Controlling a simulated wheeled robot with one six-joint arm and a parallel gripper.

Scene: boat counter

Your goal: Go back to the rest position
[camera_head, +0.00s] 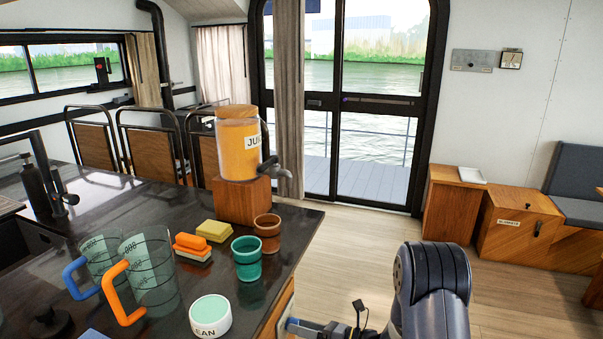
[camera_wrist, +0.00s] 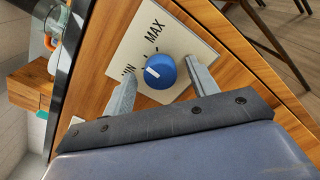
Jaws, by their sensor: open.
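My gripper (camera_wrist: 160,67) is open in the wrist view. Its two fingers stand on either side of a round blue knob (camera_wrist: 165,74), with a gap visible around it; I cannot tell whether the tips reach its depth. The knob sits on a white plate (camera_wrist: 126,48) marked MIN and MAX, on a wooden panel. Its white pointer line is turned toward the MIN side. In the head view, my arm is at the lower right, and my gripper (camera_head: 297,325) shows only partly beside the counter's side.
The dark counter (camera_head: 130,207) holds two pitchers (camera_head: 153,275), a juice dispenser (camera_head: 238,145), teal (camera_head: 247,260) and brown (camera_head: 267,233) cups, sponges (camera_head: 192,246) and a round tub (camera_head: 210,314). Open floor (camera_head: 370,235) lies right of the counter, before a wooden bench (camera_head: 520,225).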

